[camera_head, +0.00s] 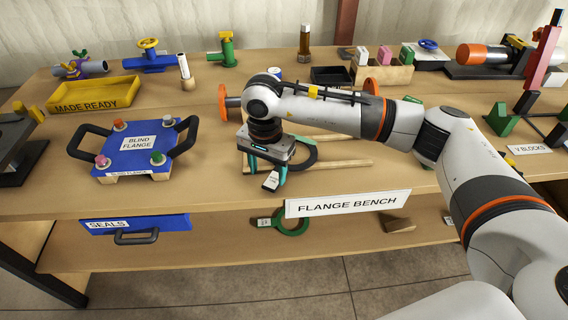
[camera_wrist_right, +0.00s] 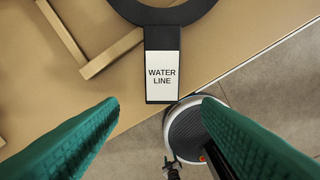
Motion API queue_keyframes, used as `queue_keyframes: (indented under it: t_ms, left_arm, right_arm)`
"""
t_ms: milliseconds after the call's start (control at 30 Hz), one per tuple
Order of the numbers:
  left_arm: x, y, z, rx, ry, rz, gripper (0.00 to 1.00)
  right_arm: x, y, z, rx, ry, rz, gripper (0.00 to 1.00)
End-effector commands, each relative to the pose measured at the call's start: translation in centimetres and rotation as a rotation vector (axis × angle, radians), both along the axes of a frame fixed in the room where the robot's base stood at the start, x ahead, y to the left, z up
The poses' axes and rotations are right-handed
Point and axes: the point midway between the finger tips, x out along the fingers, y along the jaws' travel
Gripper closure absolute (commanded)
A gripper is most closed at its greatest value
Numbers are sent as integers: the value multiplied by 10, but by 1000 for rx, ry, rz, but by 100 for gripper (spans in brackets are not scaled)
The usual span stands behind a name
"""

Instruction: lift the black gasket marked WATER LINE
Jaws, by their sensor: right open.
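The black gasket (camera_head: 309,154) lies flat on the bench, its ring partly hidden behind my right gripper in the head view. In the right wrist view the lower ring of the gasket (camera_wrist_right: 172,15) shows at the top. Its tab with the white WATER LINE label (camera_wrist_right: 162,72) points toward the gripper and the bench's front edge. My right gripper (camera_head: 266,173) is open above the tab. In the wrist view its green fingers (camera_wrist_right: 160,108) are spread on either side of the tab's line, with nothing between them. My left gripper is not in view.
Wooden strips (camera_head: 340,164) lie by the gasket. The blue blind flange (camera_head: 137,148) with black handles stands to the left. A yellow MADE READY tray (camera_head: 95,93) is behind it. A green ring (camera_head: 291,222) lies on the lower shelf. A FLANGE BENCH sign (camera_head: 347,203) hangs at the front edge.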

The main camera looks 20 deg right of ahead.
Motion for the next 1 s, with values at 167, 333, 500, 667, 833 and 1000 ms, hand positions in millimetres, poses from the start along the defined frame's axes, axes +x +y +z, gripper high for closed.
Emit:
queue_keyframes:
  t_ms: [167, 333, 500, 667, 833, 1000]
  left_arm:
    - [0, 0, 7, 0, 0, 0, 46]
    - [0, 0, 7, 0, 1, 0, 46]
    - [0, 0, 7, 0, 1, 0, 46]
    - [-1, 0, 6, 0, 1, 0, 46]
    - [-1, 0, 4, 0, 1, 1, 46]
    - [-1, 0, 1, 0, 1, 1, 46]
  right_arm:
    - [-2, -1, -27, 0, 3, 0, 42]
    - [-2, -1, -36, 1, 1, 0, 42]
    - [-2, -1, -36, 1, -1, 0, 42]
    - [-2, -1, -37, 1, 0, 0, 42]
    - [-2, -1, -38, 1, 0, 0, 42]
    - [-2, -1, -39, 1, 0, 0, 42]
